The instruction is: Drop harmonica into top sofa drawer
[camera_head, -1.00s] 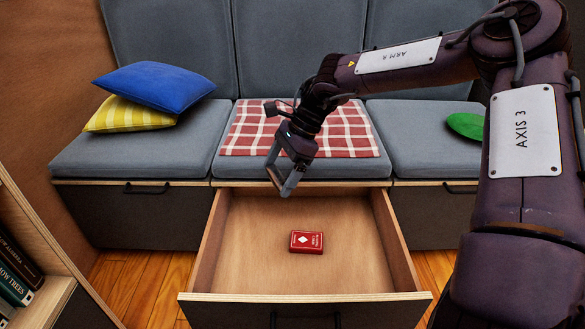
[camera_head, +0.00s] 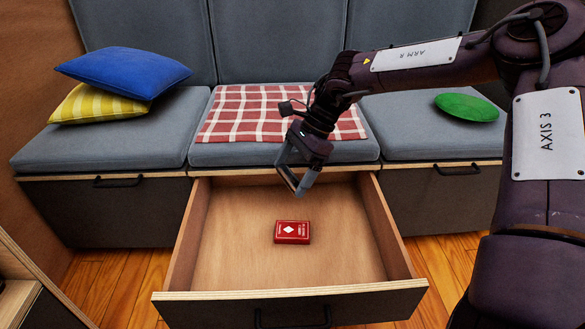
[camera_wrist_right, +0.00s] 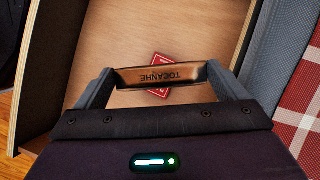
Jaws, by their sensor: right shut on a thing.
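The harmonica (camera_wrist_right: 160,75), brown with dark lettering, is held between the fingertips of my right gripper in the right wrist view. My right gripper (camera_head: 299,185) is shut on it and hangs above the rear part of the open sofa drawer (camera_head: 290,296). In the head view the harmonica is too small or hidden to make out. The drawer is pulled out below the middle seat, its wooden inside open to view. My left gripper is not in view.
A red card box (camera_head: 292,232) lies on the drawer floor, with bare wood around it. A checked cloth (camera_head: 245,112) covers the middle seat. Blue (camera_head: 125,72) and yellow (camera_head: 98,104) pillows lie on the left seat, a green disc-shaped item (camera_head: 467,107) on the right seat.

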